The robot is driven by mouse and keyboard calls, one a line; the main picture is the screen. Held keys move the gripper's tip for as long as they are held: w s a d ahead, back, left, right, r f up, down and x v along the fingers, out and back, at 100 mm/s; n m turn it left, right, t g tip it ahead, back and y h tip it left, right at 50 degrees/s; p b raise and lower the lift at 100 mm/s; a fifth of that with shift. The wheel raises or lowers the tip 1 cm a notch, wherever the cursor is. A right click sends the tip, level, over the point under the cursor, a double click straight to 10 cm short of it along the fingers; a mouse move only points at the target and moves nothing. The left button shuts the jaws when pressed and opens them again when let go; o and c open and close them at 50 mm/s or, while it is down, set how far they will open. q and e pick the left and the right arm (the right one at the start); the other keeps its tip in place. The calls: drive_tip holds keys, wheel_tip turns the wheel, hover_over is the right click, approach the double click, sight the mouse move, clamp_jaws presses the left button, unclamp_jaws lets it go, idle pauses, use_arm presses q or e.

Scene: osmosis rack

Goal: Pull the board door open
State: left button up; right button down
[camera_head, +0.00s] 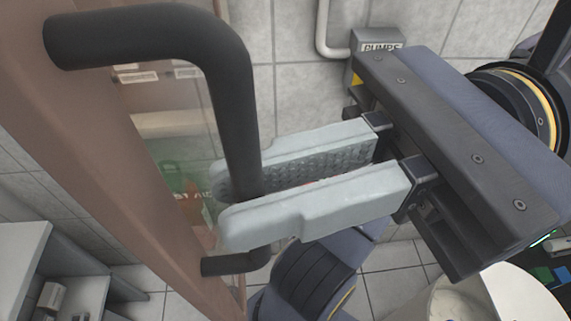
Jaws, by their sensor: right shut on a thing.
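The board door (95,150) is a brown-pink framed panel on the left of the head view, with a see-through pane. Its black bar handle (232,100) bends out from the frame at the top and returns to it lower down. My right gripper (235,205) comes in from the right. Its two pale grey fingers are on either side of the lower part of the handle's upright bar and are shut on it. The near finger hides part of the bar. My left gripper is not in view.
A grey box labelled PUMPS (377,40) is on the tiled wall behind, with a white pipe (322,30) beside it. A pale shelf unit (25,250) stands at the lower left. A whitish round container (460,300) is at the lower right.

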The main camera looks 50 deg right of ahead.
drive_tip(key=c, duration=1.5)
unclamp_jaws()
